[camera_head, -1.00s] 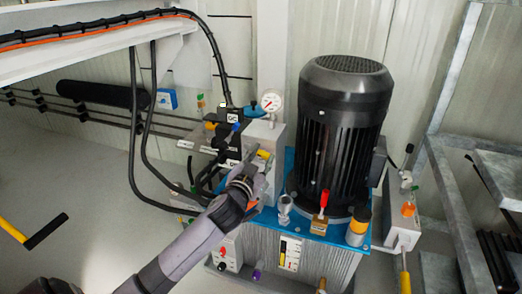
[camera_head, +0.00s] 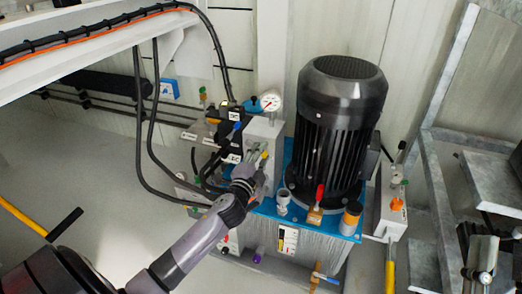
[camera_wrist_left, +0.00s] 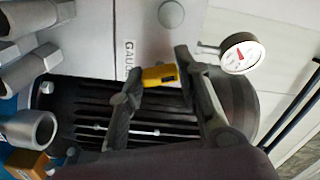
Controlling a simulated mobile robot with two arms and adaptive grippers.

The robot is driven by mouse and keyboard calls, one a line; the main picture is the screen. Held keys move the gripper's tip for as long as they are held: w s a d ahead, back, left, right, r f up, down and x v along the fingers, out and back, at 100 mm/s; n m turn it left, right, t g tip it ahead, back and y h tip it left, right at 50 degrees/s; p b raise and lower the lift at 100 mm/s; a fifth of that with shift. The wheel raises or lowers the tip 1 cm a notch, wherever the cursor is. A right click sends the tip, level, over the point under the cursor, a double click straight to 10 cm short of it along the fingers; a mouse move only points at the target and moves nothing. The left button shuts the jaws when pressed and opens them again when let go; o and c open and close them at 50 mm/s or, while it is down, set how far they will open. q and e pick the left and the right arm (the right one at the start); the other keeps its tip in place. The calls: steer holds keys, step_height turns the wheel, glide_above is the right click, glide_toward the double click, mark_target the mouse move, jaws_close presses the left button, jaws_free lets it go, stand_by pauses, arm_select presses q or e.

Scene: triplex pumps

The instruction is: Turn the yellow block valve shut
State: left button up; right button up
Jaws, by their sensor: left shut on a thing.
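The yellow block valve handle (camera_wrist_left: 160,75) shows in the left wrist view as a short yellow bar with a dark end, between the two dark fingers of my left gripper (camera_wrist_left: 158,87). The gripper is shut on it. In the head view my left gripper (camera_head: 258,161) reaches the front of the light grey block (camera_head: 263,133) beside the motor, below the gauge. A little yellow of the handle (camera_head: 263,155) shows there; the wrist and fingers hide much of the valve.
The black motor (camera_head: 340,125) stands right of the gripper on a blue-topped tank. A pressure gauge (camera_head: 270,101) sits above the block. A red-handled valve (camera_head: 319,193) and an orange-capped fitting (camera_head: 351,217) are near. Black hoses (camera_head: 138,130) hang at left.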

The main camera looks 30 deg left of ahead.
arm_select(q)
steer(key=shift+d+m+p, duration=0.1)
steer(key=shift+m+p, duration=0.75)
steer(key=shift+m, duration=1.35)
arm_select(e)
steer(key=w+f+g+h, duration=0.2)
steer(key=f+g, duration=0.3)
steer(key=f, duration=0.3)
steer(key=shift+w+d+f+g, duration=0.15)
steer(key=shift+w+f+g, duration=0.1)
steer(key=shift+w+g, duration=0.25)
steer(key=shift+w, duration=0.1)
arm_select(q)
steer(key=o, duration=1.1)
steer(key=shift+o, duration=0.2)
steer(key=v, duration=1.2)
steer(key=shift+f, duration=0.1)
